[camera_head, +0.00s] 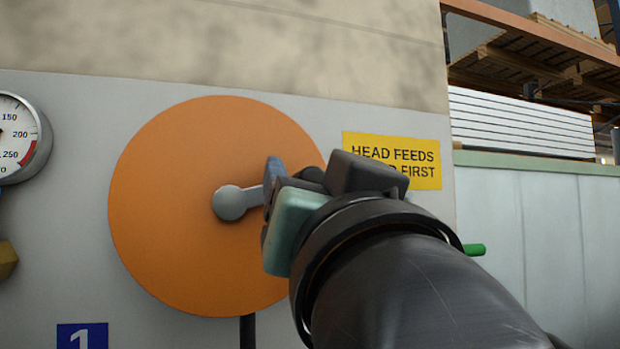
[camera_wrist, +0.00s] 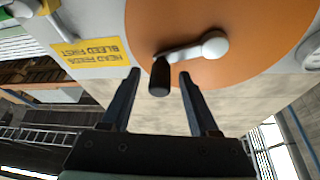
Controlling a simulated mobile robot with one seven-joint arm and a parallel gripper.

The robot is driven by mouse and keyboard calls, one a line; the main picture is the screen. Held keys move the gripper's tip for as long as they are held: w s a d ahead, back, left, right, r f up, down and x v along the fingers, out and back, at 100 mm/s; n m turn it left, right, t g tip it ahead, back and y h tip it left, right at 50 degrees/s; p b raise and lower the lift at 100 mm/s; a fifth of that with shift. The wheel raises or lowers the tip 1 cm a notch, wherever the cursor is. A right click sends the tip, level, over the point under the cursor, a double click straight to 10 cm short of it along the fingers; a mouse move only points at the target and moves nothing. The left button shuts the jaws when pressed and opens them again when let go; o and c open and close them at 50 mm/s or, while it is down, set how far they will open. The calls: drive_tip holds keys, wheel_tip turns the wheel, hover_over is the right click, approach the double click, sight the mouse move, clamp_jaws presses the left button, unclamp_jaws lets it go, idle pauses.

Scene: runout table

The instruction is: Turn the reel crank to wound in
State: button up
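The reel (camera_head: 160,210) is a large orange disc on a light grey panel. Its grey crank arm (camera_head: 236,203) points right from the hub, slightly up, in the head view. My gripper (camera_head: 272,185) is at the crank's outer end and hides the handle there. In the wrist view the crank arm (camera_wrist: 195,50) runs from its round hub to a black handle (camera_wrist: 159,76). The handle lies between the two open fingertips of my gripper (camera_wrist: 158,75), with a visible gap on each side.
A yellow sign (camera_head: 420,170) is right of the reel, partly covered by my gripper. A gauge (camera_head: 15,138) is at the far left, above a yellow knob (camera_head: 6,260). A green handle (camera_head: 475,250) shows right of my arm. A blue number plate (camera_head: 82,337) is below the reel.

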clamp_jaws()
drive_tip(key=shift+w, duration=0.1)
idle(1.2)
